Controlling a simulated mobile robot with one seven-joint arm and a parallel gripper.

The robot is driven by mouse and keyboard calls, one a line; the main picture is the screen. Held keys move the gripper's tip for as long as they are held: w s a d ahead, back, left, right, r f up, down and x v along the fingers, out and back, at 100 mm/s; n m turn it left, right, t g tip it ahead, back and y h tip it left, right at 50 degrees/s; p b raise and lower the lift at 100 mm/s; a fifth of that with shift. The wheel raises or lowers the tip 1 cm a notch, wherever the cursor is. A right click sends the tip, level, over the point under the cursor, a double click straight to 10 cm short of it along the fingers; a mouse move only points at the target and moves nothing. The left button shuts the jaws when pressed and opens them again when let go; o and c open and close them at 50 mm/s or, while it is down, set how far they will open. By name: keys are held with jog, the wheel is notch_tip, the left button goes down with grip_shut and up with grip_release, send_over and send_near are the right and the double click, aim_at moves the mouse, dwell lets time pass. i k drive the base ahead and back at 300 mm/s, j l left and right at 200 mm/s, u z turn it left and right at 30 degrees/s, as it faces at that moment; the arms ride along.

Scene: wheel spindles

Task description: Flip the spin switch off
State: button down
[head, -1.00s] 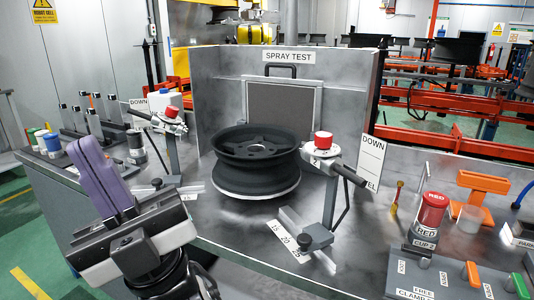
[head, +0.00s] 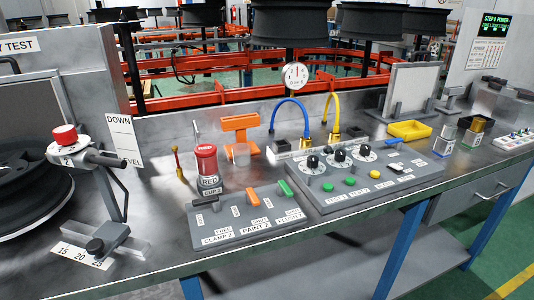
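No label that I can read as "spin" shows, so I cannot tell which switch is the spin switch. A small grey panel (head: 268,229) on the bench has a grey lever (head: 206,202), an orange lever (head: 237,197) and a green lever (head: 285,187), with labels such as CLAMP 2 and PAINT 2. To its right, a larger grey panel (head: 335,203) carries black dials (head: 313,163), green buttons (head: 350,182), a yellow button (head: 375,174) and a small blue lever (head: 394,140). Its labels are too small to read. My gripper is out of view.
Blue (head: 291,110) and yellow hoses (head: 337,104) arch behind the larger panel. A black wheel (head: 32,190) and a red-capped clamp (head: 65,136) are at left. A yellow tray (head: 410,130) is at right.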

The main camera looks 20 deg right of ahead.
aim_at(394, 166)
jog(key=z, duration=1.25)
jog(key=i+l+z, duration=0.15)
jog(key=i+z, duration=0.15)
jog(key=z, duration=0.15)
jog(key=i+z, duration=0.4)
jog(key=k+l, duration=0.05)
